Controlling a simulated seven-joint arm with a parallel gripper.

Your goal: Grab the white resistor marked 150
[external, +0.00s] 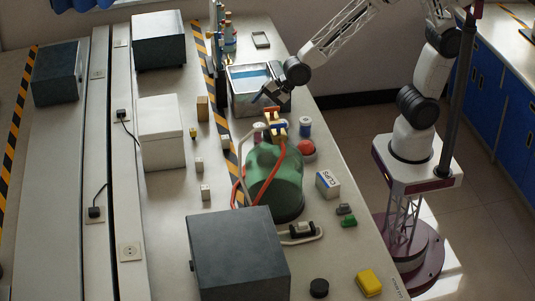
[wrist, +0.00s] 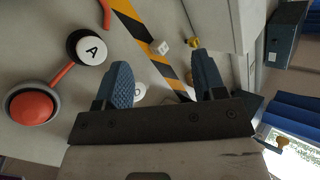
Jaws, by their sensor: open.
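Several small white blocks stand on the bench in the external view: one near the striped tape (external: 224,141), one left of it (external: 199,165) and one nearer the camera (external: 206,192). Their markings are too small to read, so I cannot tell which is the resistor marked 150. In the wrist view a small white block (wrist: 160,47) with a dark mark lies beyond my fingertips.
A white box (external: 161,135) and grey box (external: 240,260) flank the white blocks. Bench between them is mostly clear.

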